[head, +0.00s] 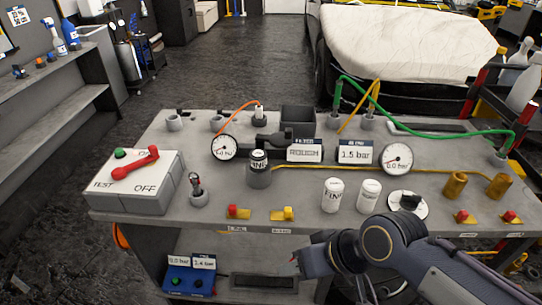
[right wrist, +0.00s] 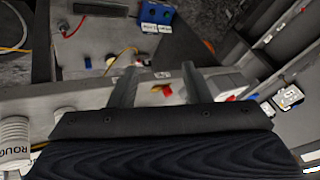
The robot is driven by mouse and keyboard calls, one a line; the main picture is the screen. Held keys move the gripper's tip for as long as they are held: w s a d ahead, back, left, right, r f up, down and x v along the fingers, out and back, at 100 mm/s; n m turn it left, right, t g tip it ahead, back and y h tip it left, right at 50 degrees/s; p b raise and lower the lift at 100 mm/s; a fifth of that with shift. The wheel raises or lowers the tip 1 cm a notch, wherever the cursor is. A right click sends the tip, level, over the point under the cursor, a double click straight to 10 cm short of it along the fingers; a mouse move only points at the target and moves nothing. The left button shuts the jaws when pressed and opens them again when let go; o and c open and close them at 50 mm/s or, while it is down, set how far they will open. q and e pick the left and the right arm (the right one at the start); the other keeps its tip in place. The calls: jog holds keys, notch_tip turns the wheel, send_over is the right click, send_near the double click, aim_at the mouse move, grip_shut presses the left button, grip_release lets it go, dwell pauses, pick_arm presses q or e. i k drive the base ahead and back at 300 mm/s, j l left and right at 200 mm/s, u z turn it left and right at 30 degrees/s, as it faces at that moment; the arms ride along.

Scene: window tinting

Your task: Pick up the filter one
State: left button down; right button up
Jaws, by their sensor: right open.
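A white filter cylinder (head: 332,194) stands upright on the grey bench near the front; its lettering looks like "FINE". A second white cylinder (head: 369,194) stands just right of it. In the right wrist view, a cylinder lettered "ROUG…" (right wrist: 14,142) shows at the left edge. A third labelled cylinder (head: 258,161) sits in a grey holder (head: 259,179). No label reading "one" is legible. My right gripper (head: 298,259) is open and empty by the bench's front edge, in front of the cylinders and pointing left. Its two fingers (right wrist: 157,80) show apart.
A grey box with a red lever (head: 135,163) stands at the bench's left. Gauges, a "ROUGH" sign (head: 304,153) and a "1.5 bar" sign (head: 357,155) stand behind the cylinders. Brass fittings (head: 455,185) are at right. A blue unit (head: 190,279) sits below the bench top.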

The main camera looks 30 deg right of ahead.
aim_at(259, 157)
jog(key=i+j+z, duration=0.6)
jog(key=i+j, duration=0.15)
